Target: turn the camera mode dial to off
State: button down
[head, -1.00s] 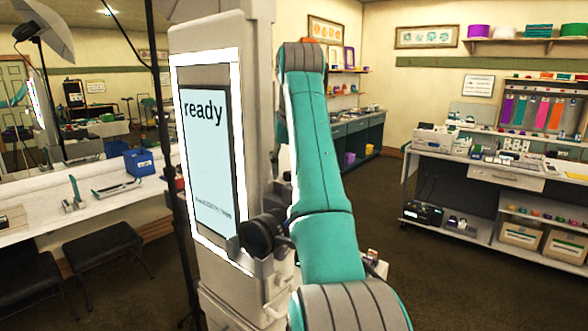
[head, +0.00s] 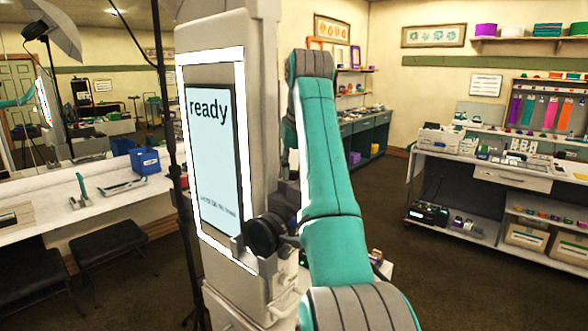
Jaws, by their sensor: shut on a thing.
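A tall pale booth kiosk (head: 230,30) stands in front of me, its lit screen (head: 212,150) showing the word "ready". A line of small text low on the screen is too small to read. My teal arm crosses in front of the kiosk's right side. My gripper (head: 254,247) is at the lower right corner of the screen, partly hidden by its own dark round parts and my arm. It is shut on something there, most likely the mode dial. The dial's face, pointer and markings cannot be made out, so its setting does not show.
A black light stand (head: 172,120) rises close to the kiosk's left. A white counter (head: 100,205) with a blue bin (head: 145,161) and stools (head: 110,247) is at left. A loaded white workbench (head: 480,165) is at right. Open floor lies between my arm and that bench.

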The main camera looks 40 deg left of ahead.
jog(key=shift+w+n+g, duration=0.1)
jog(key=shift+n+g, duration=0.3)
jog(key=shift+n, duration=0.5)
jog(key=c, duration=0.9)
grip_release()
jog(key=shift+c, duration=0.2)
